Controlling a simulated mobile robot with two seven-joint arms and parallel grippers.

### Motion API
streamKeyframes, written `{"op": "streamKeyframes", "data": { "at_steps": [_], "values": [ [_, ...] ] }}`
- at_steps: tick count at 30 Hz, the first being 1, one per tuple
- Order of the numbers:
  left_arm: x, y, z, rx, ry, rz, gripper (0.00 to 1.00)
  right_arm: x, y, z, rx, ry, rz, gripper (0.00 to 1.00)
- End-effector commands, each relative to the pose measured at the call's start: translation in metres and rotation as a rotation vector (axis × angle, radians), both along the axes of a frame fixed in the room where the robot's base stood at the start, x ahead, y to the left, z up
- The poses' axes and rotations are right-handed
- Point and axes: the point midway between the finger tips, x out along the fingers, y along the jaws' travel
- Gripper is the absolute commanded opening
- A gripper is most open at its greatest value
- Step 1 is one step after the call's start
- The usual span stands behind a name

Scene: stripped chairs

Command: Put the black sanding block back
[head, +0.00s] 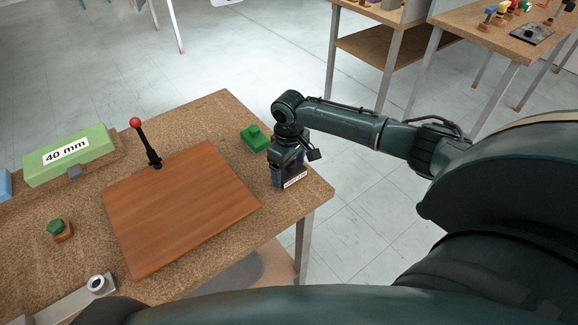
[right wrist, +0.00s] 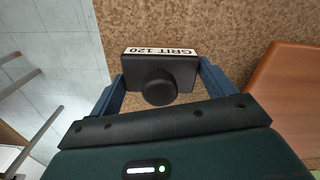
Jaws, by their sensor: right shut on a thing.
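The black sanding block (head: 291,183) has a white label, which reads GRIT 120 in the right wrist view (right wrist: 157,72), and a round black knob. My right gripper (head: 290,168) is shut on the block, its blue fingers (right wrist: 158,95) on either side of the knob. Both are at the right edge of the speckled brown workbench (head: 215,112). I cannot tell whether the block touches the bench top. My left gripper does not show.
A green block with a knob (head: 254,139) lies just left of my right gripper. A reddish wooden board (head: 180,210) covers mid-bench, with a red-tipped lever (head: 147,140) behind it. A green "40 mm" block (head: 70,156) and a small green-knobbed block (head: 60,230) are left.

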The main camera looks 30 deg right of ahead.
Motion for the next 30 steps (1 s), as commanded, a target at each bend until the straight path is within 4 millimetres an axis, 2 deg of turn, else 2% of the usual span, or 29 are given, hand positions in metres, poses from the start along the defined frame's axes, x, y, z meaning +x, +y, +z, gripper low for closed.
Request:
{"op": "streamKeyframes", "data": {
  "at_steps": [5,6,12,19,22,26,30],
  "values": [
    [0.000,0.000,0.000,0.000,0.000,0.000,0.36,0.000,0.000,-0.003,0.000,0.000,0.000,0.60],
    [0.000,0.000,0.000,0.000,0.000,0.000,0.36,0.000,0.000,-0.003,0.000,0.000,0.000,0.84],
    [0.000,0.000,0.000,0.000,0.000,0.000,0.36,0.000,0.000,-0.002,0.000,0.000,0.000,1.00],
    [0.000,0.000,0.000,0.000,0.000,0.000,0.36,0.000,0.000,-0.001,0.000,-0.001,0.000,1.00],
    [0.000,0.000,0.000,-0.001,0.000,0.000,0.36,0.001,0.000,0.005,0.001,-0.002,-0.001,1.00],
    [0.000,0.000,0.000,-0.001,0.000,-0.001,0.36,0.001,-0.001,0.026,0.000,-0.004,0.001,1.00],
    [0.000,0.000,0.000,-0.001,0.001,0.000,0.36,0.001,0.000,0.056,0.001,-0.005,0.000,1.00]
  ]
}}
